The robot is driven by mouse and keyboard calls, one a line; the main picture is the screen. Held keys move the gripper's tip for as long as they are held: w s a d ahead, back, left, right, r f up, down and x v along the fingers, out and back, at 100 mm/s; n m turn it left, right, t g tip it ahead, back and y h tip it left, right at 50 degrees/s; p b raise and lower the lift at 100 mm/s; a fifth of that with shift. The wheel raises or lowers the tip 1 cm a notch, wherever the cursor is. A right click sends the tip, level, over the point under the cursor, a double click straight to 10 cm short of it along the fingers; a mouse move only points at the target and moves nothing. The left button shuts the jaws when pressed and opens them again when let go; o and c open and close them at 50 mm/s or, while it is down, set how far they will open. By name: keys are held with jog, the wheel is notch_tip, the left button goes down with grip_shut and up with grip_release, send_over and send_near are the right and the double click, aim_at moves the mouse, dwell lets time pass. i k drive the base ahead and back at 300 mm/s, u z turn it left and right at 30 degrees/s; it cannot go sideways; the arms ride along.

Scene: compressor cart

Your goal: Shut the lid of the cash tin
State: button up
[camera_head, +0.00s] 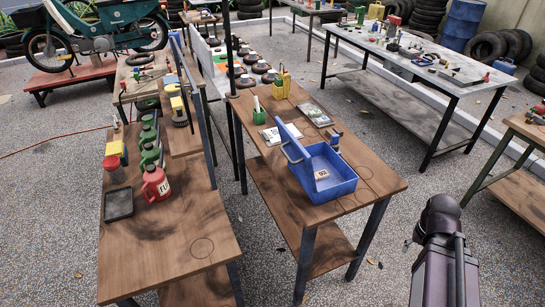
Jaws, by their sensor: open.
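The cash tin is a blue box (334,187) on the wooden table in the middle of the view. Its lid (296,153) stands up, tilted, along the tin's left side, so the tin is open. A thin handle shows on the lid's outer left face. Part of my own dark arm rises at the lower right, apart from the table and the tin. My gripper itself does not show.
The wooden table (378,187) also carries a green holder (259,116), a yellow container (282,85) and a clear packet (315,115) behind the tin. A dark upright post stands at its left edge. A left bench holds a red can (156,184).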

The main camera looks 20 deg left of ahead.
aim_at(293, 150)
jog(key=u, duration=1)
jog(key=k, duration=0.65)
jog(key=u, duration=0.05)
jog(key=i, duration=0.6)
jog(key=u, duration=0.05)
